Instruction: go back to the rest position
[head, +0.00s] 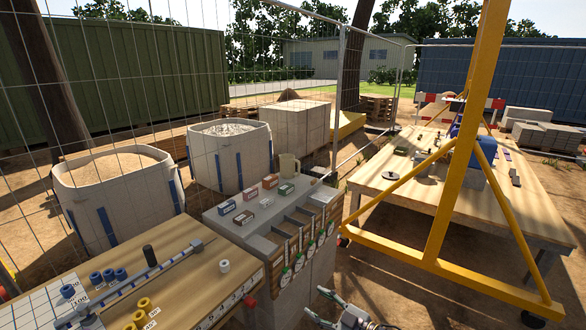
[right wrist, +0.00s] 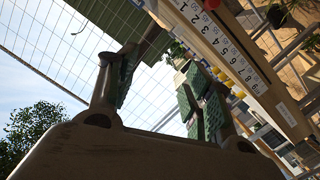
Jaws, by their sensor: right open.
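My right gripper (head: 322,305) shows at the bottom of the head view, right of the middle. Its two fingers are spread apart, with nothing seen between them. It is in front of the grey block-like stand with dark slots and is apart from it, as far as the picture shows. In the right wrist view, the open fingers with green pads (right wrist: 165,88) point up toward the sky and a wire fence. My left gripper is not seen in the head view.
A grey stand (head: 232,205) carries small boxes. A wooden bench (head: 190,300) with blue and yellow rings is at the lower left. A yellow frame (head: 442,215) stands at right before a wooden table (head: 400,205). Sandy ground lies between stand and frame.

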